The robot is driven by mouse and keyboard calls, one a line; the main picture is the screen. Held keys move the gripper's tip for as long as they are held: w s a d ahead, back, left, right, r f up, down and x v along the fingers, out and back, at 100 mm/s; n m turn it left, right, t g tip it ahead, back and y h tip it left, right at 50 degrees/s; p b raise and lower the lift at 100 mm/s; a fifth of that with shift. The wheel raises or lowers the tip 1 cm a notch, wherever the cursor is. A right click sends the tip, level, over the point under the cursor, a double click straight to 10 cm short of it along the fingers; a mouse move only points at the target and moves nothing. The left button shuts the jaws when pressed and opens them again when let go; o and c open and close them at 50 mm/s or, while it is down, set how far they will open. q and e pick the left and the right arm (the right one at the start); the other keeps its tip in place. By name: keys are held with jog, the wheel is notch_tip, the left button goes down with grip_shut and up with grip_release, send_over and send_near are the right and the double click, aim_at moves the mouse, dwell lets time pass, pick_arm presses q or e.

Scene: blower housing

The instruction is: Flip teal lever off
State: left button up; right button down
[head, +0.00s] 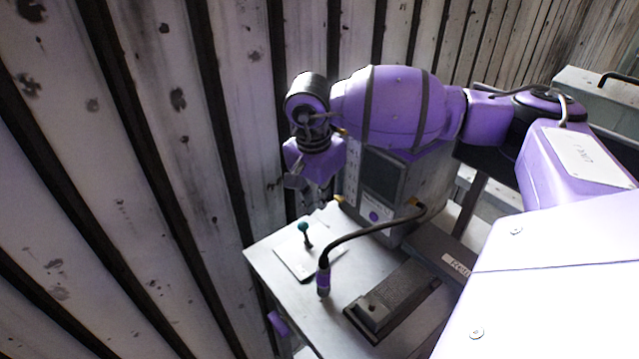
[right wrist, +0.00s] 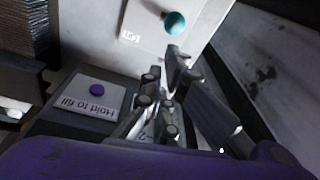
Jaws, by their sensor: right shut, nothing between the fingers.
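The teal lever (head: 304,229) is a short dark stem with a round teal knob, standing on a pale plate (head: 299,259) on the metal table. In the head view it looks near upright, with its knob leaning slightly left. My right gripper (head: 313,194) hangs pointing down behind the lever, close to the table's far edge. In the right wrist view the teal knob (right wrist: 175,23) is just beyond the fingertips of my right gripper (right wrist: 178,58), which are shut and empty. I see no clear contact; the stem is mostly hidden there. My left gripper is out of view.
A grey machine (head: 373,190) with a dark screen and purple button stands right of my gripper. A label (right wrist: 92,100) reads "Hold to fill". A black hose (head: 370,231) arches over the table. A dark block (head: 400,290) lies in front. A slatted wall (head: 160,200) is close on the left.

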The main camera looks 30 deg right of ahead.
aim_at(305, 235)
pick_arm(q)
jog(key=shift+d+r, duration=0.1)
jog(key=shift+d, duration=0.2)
pick_arm(e)
jog(key=shift+w+d+f, duration=0.1)
jog(key=shift+d+f, duration=0.1)
jog(key=shift+f, duration=1.15)
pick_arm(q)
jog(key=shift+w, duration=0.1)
pick_arm(e)
jog(key=shift+a, duration=0.1)
jog(key=a, duration=0.3)
jog(key=shift+a+r, duration=0.1)
jog(key=shift+r, duration=0.2)
jog(key=shift+s+a+r, duration=0.1)
jog(key=shift+s+a, duration=0.15)
jog(key=shift+a, duration=0.25)
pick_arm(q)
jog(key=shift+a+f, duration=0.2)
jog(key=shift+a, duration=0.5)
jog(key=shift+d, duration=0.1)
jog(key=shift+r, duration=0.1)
